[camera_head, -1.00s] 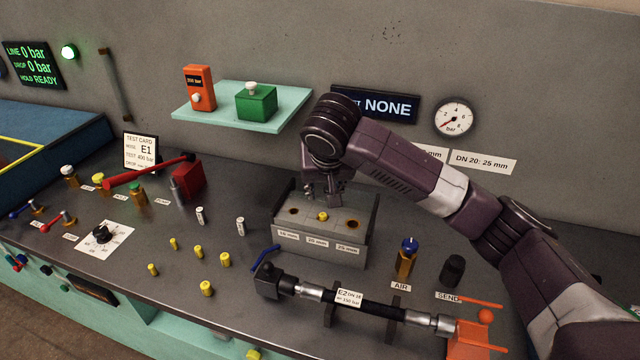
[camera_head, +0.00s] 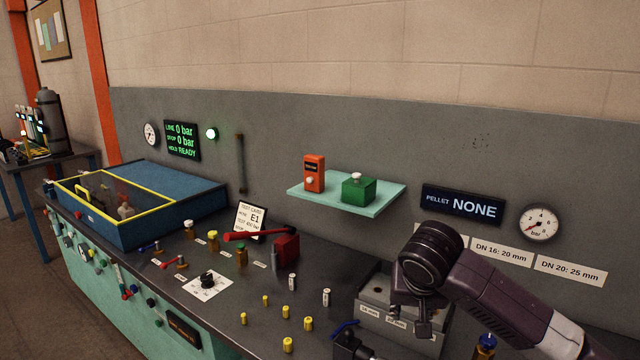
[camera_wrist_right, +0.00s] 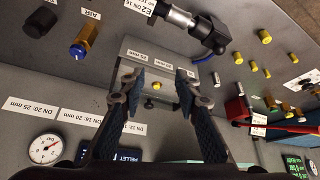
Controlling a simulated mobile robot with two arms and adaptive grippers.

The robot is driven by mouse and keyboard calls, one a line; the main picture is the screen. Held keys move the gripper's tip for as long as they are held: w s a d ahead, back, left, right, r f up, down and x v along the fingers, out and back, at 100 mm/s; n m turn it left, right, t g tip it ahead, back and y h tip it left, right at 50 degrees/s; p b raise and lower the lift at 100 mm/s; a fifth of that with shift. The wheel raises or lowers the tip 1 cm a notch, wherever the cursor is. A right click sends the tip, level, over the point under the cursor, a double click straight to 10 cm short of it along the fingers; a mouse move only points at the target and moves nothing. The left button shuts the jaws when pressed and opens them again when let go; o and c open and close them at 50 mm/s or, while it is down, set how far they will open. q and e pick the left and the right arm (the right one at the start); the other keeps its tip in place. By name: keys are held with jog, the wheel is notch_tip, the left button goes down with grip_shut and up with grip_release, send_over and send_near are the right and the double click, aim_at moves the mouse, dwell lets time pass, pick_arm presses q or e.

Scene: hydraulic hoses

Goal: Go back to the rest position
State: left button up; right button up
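My right gripper (camera_head: 408,318) hangs over the grey pellet block (camera_head: 372,312) in the head view, its arm coming in from the right and hiding part of the block. In the right wrist view my right gripper (camera_wrist_right: 158,84) is open, its two dark fingers spread apart with nothing between the tips. Beyond them is the pellet block (camera_wrist_right: 150,58), with a yellow pellet (camera_wrist_right: 156,86) in its middle hole. My left gripper is not in view.
Several loose yellow pellets (camera_head: 284,311) lie on the bench top (camera_head: 225,315). A red-handled lever pump (camera_head: 286,247) stands behind them. A green shelf (camera_head: 383,198) sticks out from the wall. The hose assembly (camera_wrist_right: 180,16) shows in the right wrist view.

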jog(key=s+a+f+n+g+y, duration=0.1)
jog(key=s+a+f+n+y, duration=0.1)
jog(key=s+a+f, duration=0.5)
jog(key=s+a+f+n+y, duration=0.2)
jog(key=s+f, duration=0.7)
jog(key=f, duration=0.1)
jog(key=s+d+f+h, duration=0.1)
jog(key=s+d+f, duration=0.1)
jog(key=s+d, duration=0.35)
jog(key=s+d+f+g+h, duration=0.1)
jog(key=s+d+f, duration=0.15)
jog(key=s, duration=0.55)
jog(key=s+d+f, duration=0.3)
jog(key=s, duration=0.4)
notch_tip(320, 180, down, 28)
jog(key=s+g+b, duration=0.2)
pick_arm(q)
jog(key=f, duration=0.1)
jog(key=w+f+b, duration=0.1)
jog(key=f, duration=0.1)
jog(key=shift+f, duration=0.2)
pick_arm(e)
jog(key=s+d+f, duration=0.2)
jog(key=s+f, duration=1.4)
jog(key=f, duration=0.1)
jog(key=shift+s+d+f+n+g+h, duration=0.2)
jog(key=shift+s+d+n+g+h, duration=0.1)
jog(key=shift+s+d+n+g, duration=0.1)
